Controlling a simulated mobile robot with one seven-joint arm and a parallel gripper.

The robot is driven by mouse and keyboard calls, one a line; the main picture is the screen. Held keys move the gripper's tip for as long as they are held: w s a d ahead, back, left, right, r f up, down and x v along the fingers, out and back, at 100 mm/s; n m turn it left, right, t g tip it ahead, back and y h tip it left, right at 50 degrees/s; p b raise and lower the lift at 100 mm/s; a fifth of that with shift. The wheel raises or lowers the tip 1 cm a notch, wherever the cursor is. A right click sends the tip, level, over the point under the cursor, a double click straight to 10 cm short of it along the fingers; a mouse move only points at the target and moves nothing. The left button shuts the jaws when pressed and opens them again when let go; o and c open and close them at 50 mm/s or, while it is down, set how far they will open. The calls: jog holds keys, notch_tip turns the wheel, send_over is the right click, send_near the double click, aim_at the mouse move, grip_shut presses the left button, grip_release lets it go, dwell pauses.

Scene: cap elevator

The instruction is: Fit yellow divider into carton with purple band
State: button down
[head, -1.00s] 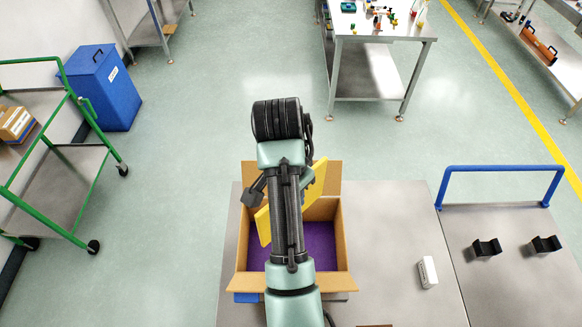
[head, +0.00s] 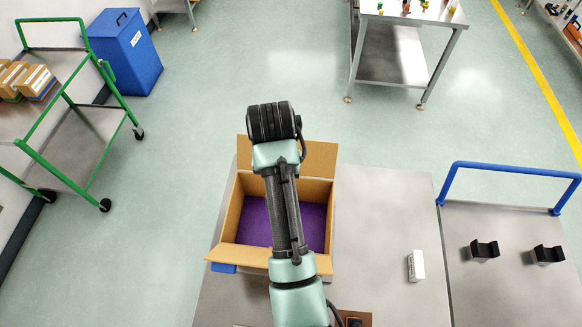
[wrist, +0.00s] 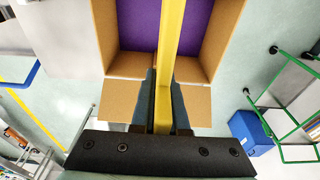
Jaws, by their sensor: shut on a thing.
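The open carton (head: 312,160) stands on the steel table with its flaps spread and a purple floor inside; it also shows in the wrist view (wrist: 214,30). No separate purple band can be made out. In the wrist view my gripper (wrist: 164,98) is shut on the yellow divider (wrist: 170,35), seen edge-on as a long strip. The divider reaches from between the fingers across the view of the carton's opening; how deep it is cannot be told. In the head view my arm hides the gripper and divider.
A small white box (head: 416,266) lies on the table right of the carton. Two black holders (head: 484,251) and a blue rail (head: 510,170) are further right. A green cart (head: 75,120) and blue bin (head: 125,55) stand left. The table between carton and white box is clear.

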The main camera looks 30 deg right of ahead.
jog(key=shift+a+f, duration=0.15)
jog(key=shift+f, duration=0.15)
jog(key=shift+a+f+b, duration=0.15)
jog(key=shift+f+b, duration=1.5)
jog(key=shift+f, duration=0.95)
jog(key=shift+p, duration=0.95)
notch_tip(320, 180, down, 10)
jog(key=b, duration=0.6)
jog(key=shift+f, duration=0.2)
dwell(2.9)
